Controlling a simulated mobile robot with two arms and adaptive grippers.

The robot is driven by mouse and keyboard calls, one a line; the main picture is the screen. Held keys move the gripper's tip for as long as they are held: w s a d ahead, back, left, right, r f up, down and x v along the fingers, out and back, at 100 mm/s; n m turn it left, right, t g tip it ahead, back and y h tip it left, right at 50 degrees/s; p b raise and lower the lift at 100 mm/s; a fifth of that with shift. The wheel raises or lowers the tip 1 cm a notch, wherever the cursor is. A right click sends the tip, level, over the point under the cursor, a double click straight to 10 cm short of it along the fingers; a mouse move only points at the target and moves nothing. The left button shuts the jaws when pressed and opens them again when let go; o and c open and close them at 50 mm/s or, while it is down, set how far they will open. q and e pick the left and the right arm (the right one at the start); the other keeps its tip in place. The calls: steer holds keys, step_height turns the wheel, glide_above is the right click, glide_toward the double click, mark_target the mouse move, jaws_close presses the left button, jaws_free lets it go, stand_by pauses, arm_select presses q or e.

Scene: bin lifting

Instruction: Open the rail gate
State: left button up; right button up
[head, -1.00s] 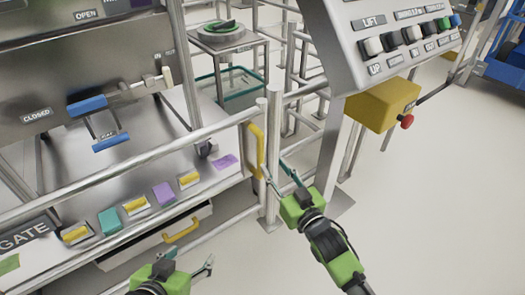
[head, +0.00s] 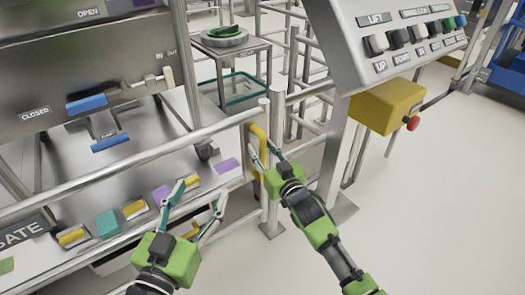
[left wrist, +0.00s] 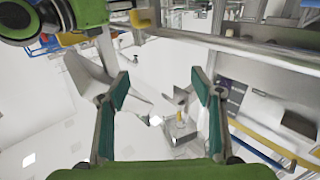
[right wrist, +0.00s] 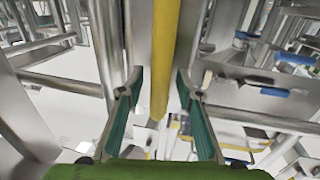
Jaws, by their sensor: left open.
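The rail gate (head: 130,152) is made of silver horizontal tubes, with a GATE sign (head: 20,230) at lower left. A yellow vertical handle (head: 262,133) is on its right end, beside the metal posts. My right gripper (head: 266,150) is at this handle, with its fingers spread. In the right wrist view the yellow handle (right wrist: 164,60) runs between the two fingers, and both fingers look apart from it. My left gripper (head: 202,188) is open and empty, in front of the lower rail. The left wrist view shows its fingers (left wrist: 160,88) wide apart.
A grey control panel (head: 395,40) and a yellow box with a red button (head: 390,105) stand at right. The floor (head: 440,200) at right is clear.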

jaws_close()
